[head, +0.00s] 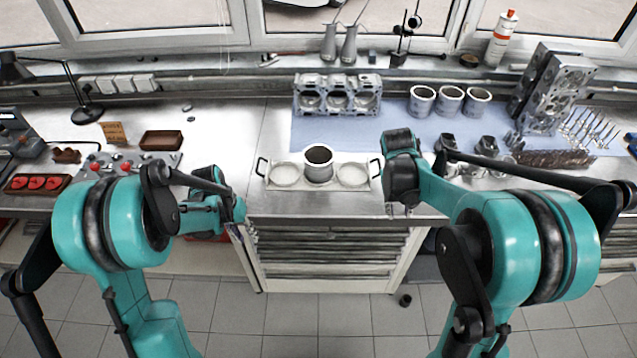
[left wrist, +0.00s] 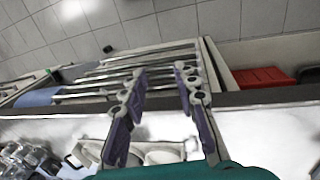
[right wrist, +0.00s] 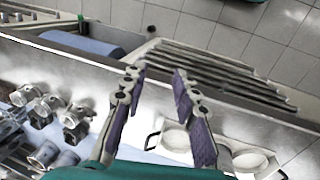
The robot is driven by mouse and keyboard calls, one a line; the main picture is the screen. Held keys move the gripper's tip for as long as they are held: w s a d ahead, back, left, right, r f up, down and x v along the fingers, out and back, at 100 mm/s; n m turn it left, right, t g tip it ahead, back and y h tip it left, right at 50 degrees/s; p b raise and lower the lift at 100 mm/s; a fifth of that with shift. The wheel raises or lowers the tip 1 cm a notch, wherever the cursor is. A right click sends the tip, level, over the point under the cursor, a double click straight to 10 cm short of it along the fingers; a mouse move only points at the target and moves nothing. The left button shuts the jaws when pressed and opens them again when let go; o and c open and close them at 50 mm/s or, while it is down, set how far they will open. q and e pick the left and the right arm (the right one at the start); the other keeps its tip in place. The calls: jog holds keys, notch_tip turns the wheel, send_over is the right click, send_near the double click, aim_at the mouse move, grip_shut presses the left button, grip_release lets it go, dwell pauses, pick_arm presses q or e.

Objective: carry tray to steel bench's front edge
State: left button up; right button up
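A light metal tray (head: 337,186) with a black handle at each end stands on the steel bench (head: 290,207), a little back from its front edge. A cylinder liner (head: 319,170) stands upright in its middle round recess; the two outer recesses look empty. My left gripper (head: 238,212) is near the bench's front edge, left of the tray and apart from it. Its fingers are spread and empty in the left wrist view (left wrist: 165,125). My right gripper (head: 398,208) is beside the tray's right end. Its fingers are spread and empty in the right wrist view (right wrist: 160,118).
An engine block (head: 337,95) stands behind the tray. Several liners (head: 450,100), pistons (head: 487,150) and a cylinder head (head: 553,90) lie to the right on a blue mat (head: 395,125). A brown box (head: 161,140) is at left. The bench strip before the tray is clear.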

jog(key=shift+v, duration=1.35)
jog(key=shift+w, duration=0.1)
